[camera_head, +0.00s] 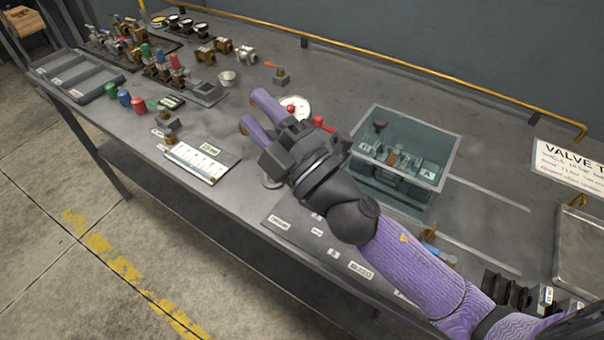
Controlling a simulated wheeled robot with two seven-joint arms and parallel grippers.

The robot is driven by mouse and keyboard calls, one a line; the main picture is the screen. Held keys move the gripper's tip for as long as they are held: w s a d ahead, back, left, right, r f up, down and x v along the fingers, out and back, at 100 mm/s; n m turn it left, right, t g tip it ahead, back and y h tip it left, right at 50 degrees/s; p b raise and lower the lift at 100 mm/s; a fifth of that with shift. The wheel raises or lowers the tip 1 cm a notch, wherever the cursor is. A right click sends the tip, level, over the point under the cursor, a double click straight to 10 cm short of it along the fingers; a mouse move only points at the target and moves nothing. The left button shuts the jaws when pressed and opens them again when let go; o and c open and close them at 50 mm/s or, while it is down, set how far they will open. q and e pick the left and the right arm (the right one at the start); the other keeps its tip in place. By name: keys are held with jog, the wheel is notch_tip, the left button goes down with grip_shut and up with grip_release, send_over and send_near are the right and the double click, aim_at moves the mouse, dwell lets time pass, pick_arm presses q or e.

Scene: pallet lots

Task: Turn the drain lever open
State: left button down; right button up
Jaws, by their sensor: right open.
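My right gripper (255,109) is open and empty above the bench, with its two purple fingers apart and pointing to the upper left. A glass-walled tank (447,172) with a clamping fixture inside stands to the right of it. A small blue handle (430,237) shows at the tank's near right corner, partly hidden by my right arm. A red handle (325,125) shows just behind the gripper, between it and the tank. I cannot tell which of these is the drain lever, nor how it is turned. My left gripper is not in view.
A white dial with a red knob (291,109) lies close behind the gripper. A white labelled card (203,163) lies at the front edge. Valves, gauges and coloured cylinders (138,105) crowd the left. A metal tray (583,245) is at right. A yellow pipe (400,64) runs along the back.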

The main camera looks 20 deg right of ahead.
jog(key=s+a+f+n+g+y, duration=0.1)
jog(key=a+f+n+g+y, duration=0.15)
jog(key=n+g, duration=0.6)
jog(key=s+a+f+n+g+y, duration=0.15)
jog(key=a+n+g+y, duration=0.35)
jog(key=n, duration=0.7)
jog(key=w+d+f+n+g+h, duration=0.15)
jog(key=d+f+h, duration=0.25)
jog(key=d+h, duration=0.4)
jog(key=w+d+f+g+h, duration=0.1)
jog(key=w+d+f+h, duration=0.2)
jog(key=d+h, duration=0.5)
jog(key=shift+y, duration=0.35)
jog(key=b+x, duration=0.1)
jog(key=x, duration=0.5)
jog(key=d+b+x, duration=0.1)
jog(key=x, duration=0.1)
jog(key=shift+w+f+b, duration=0.15)
jog(key=shift+f+b, duration=0.15)
jog(key=shift+f, duration=0.2)
jog(key=shift+w+a+f, duration=0.1)
jog(key=shift+a+f, duration=0.05)
jog(key=shift+f, duration=0.2)
jog(key=shift+w, duration=0.1)
grip_shut()
